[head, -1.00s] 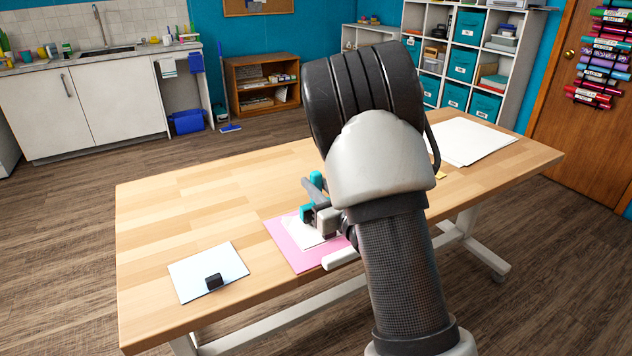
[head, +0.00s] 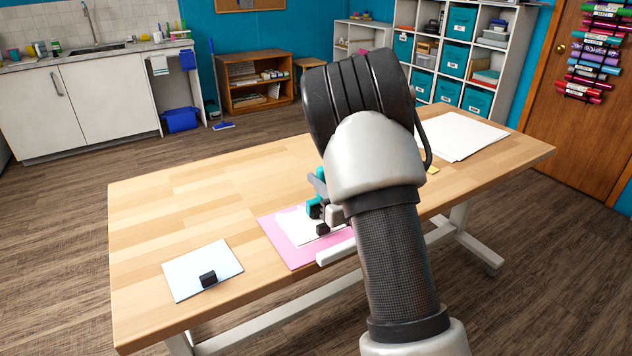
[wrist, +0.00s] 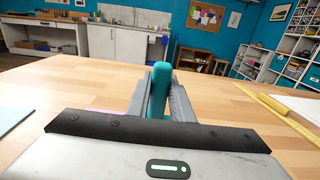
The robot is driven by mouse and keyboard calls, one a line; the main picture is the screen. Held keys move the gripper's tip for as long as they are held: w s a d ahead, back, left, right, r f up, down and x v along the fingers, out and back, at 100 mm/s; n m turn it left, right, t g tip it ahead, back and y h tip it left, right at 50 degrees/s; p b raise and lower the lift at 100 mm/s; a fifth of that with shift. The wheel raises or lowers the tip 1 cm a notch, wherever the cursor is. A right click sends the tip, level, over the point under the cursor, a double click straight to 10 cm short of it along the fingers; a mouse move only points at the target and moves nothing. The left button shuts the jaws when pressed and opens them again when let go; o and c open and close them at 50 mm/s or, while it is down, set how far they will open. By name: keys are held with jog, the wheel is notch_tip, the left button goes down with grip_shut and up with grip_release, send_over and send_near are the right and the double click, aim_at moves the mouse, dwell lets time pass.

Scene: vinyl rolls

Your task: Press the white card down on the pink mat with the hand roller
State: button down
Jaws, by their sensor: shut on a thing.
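The pink mat (head: 279,242) lies on the wooden table near its front edge. The white card (head: 291,229) lies on the mat, its right part hidden behind my arm and gripper. My gripper (head: 318,196) is over the card, shut on the teal handle of the hand roller (head: 313,205). In the wrist view, the teal handle (wrist: 159,92) stands upright between the two grey fingers (wrist: 160,95). The roller's dark lower end is low over the card; I cannot tell whether it touches. In the wrist view the card is hidden and only a sliver of pink shows.
A pale blue sheet (head: 190,273) with a small black block (head: 208,279) on it lies at the table's left front. White sheets (head: 462,136) lie at the right back. A yellow ruler-like strip (wrist: 262,100) lies on the right. The table's left and back are clear.

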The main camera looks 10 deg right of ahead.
jog(key=shift+w+d, duration=0.2)
jog(key=shift+d, duration=0.4)
jog(key=shift+w+d, duration=0.2)
jog(key=shift+d, duration=0.4)
jog(key=s+a, duration=0.3)
jog(key=a, duration=0.8)
jog(key=shift+s+a, duration=0.3)
jog(key=shift+s, duration=0.1)
dwell(0.4)
dwell(0.3)
jog(key=shift+w+d, duration=0.65)
jog(key=shift+d, duration=1.25)
jog(key=shift+w+d, duration=0.6)
jog(key=shift+d, duration=1.35)
jog(key=shift+w+d, duration=0.65)
jog(key=shift+d, duration=1.25)
jog(key=s+a, duration=0.3)
jog(key=a, duration=0.8)
jog(key=shift+s+a, duration=0.25)
jog(key=shift+s, duration=0.15)
